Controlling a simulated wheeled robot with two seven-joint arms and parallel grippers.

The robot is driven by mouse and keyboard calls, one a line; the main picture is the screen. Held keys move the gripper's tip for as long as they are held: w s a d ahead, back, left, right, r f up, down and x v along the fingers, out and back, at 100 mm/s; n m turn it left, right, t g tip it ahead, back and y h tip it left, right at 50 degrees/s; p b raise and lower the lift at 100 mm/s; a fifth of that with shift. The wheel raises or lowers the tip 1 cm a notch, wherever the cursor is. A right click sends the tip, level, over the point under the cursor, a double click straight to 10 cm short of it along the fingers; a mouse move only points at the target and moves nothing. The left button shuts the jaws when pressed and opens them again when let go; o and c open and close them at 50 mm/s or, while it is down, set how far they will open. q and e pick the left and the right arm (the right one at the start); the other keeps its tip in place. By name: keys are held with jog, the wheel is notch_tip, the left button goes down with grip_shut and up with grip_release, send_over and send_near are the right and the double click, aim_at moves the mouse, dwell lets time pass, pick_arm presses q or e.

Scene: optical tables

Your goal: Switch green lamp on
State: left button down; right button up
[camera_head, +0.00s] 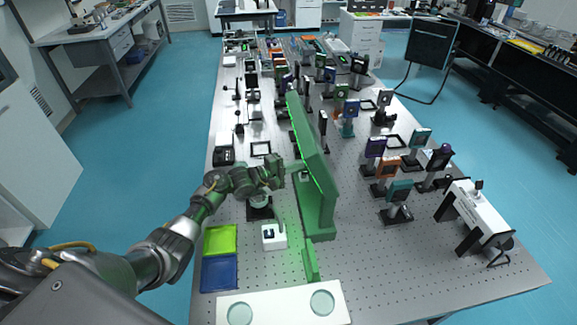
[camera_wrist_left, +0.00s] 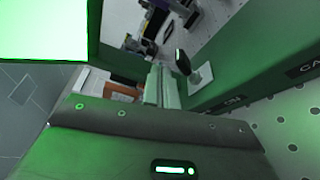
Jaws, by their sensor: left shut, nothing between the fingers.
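A long upright green panel (camera_head: 316,185) stands along the table, with a bright green line on its face. I cannot tell whether it is the green lamp. My left gripper (camera_head: 300,167) is shut and empty at the panel's left side; I cannot tell whether it touches. In the left wrist view, the shut fingers (camera_wrist_left: 160,86) point along a green wall (camera_wrist_left: 232,72) with dark labels. A glowing pale green surface (camera_wrist_left: 48,28) fills the upper left corner, and green light falls on my gripper. A small dark switch-like part with a white plate (camera_wrist_left: 200,78) lies beyond the fingers. My right gripper is out of view.
A white box (camera_head: 273,240) with a dark top stands below my left gripper. Green (camera_head: 221,239) and blue (camera_head: 219,272) trays lie to its left. A white plate (camera_head: 275,308) with two round discs is in front. Several mounted optics stand right of the panel, with bare table (camera_head: 370,260) nearby.

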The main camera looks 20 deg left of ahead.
pick_arm(q)
jog(key=shift+r, duration=0.5)
jog(key=r, duration=0.2)
jog(key=shift+s+d+r, duration=0.2)
jog(key=shift+s+r, duration=0.1)
jog(key=s+d+r, duration=0.4)
jog(key=s+r, duration=0.5)
jog(key=s, duration=0.3)
jog(key=shift+s+d, duration=0.2)
jog(key=shift+s, duration=0.1)
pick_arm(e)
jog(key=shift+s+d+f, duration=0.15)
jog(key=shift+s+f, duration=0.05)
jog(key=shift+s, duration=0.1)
pick_arm(q)
jog(key=shift+a, duration=0.1)
